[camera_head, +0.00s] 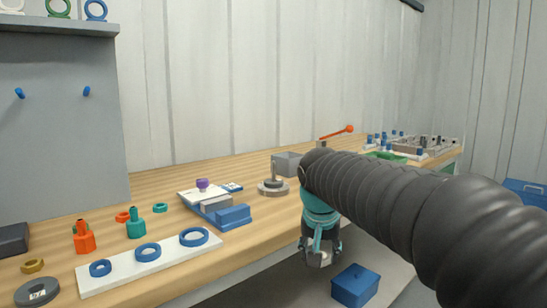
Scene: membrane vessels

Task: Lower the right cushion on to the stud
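My gripper (319,260) hangs fingers down in front of the table's front edge, at the end of my dark ribbed arm. Something pale shows between its fingers, but I cannot tell whether it is a held thing or part of the gripper. No thing is clearly recognisable as the right cushion. I cannot tell whether this post is the stud.
A white board (120,283) with three blue rings lies front left, near an orange bottle (84,239) and a teal bottle (136,222). A blue clamp-like block (233,218) and grey box (288,163) stand mid-table. A blue box (355,286) is below my gripper.

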